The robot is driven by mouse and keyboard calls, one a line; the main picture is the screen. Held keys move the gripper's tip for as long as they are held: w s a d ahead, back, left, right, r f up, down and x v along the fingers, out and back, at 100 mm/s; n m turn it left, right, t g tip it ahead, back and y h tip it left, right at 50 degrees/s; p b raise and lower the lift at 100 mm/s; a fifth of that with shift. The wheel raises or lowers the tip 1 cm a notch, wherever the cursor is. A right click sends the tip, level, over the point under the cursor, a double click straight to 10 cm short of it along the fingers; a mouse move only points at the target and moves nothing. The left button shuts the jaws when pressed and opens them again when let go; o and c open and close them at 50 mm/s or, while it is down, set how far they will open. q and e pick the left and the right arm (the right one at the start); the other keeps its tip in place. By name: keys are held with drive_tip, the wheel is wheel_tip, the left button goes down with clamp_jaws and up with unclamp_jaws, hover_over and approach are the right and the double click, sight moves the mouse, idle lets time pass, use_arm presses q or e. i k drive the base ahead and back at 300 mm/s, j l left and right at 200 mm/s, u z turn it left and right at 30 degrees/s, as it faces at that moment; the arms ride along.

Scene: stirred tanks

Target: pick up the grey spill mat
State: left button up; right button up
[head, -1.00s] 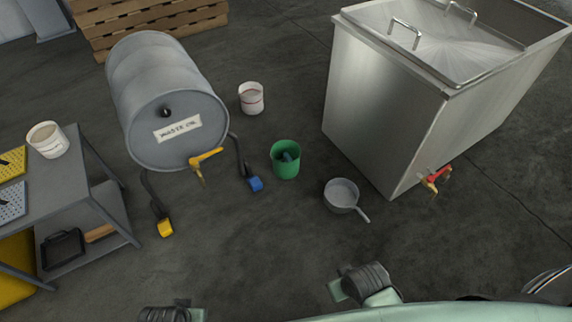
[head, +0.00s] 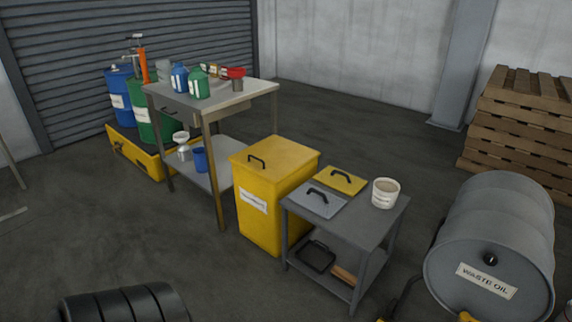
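A flat grey sheet (head: 316,202) with a black handle lies on the top of a small grey cart (head: 372,228). It is the only grey mat-like thing I see, but I cannot tell for sure that it is the spill mat. A similar yellow sheet (head: 341,180) with a black handle lies just behind it, to the right. Neither gripper shows in the head view.
A white tub (head: 385,193) stands on the cart's right side. A yellow bin (head: 268,190) stands close at the cart's left. A waste oil drum (head: 490,240) is at the right. A taller workbench (head: 240,97) with bottles stands behind.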

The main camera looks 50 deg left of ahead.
sight(318, 201)
drive_tip(key=u, duration=1.35)
